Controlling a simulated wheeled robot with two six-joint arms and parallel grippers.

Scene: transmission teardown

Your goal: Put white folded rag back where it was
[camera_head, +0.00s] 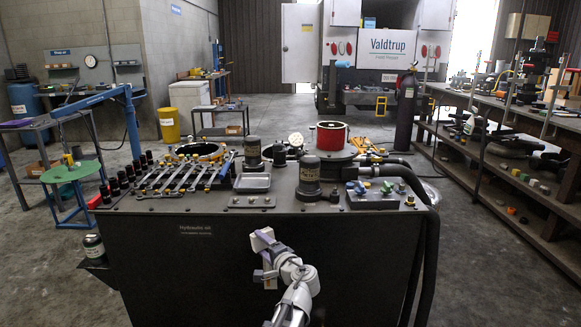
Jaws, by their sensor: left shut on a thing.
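My left gripper (265,256) is in front of the dark hydraulic oil tank (200,265), below its top front edge. It is shut on a small pale thing, which looks like the white folded rag (262,238). The rag is partly hidden by the fingers, and its folds are too small to make out. It is held clear of the tank top. My right gripper is not in view.
A long workbench (500,118) stands right; a round green table (70,172) stands left.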

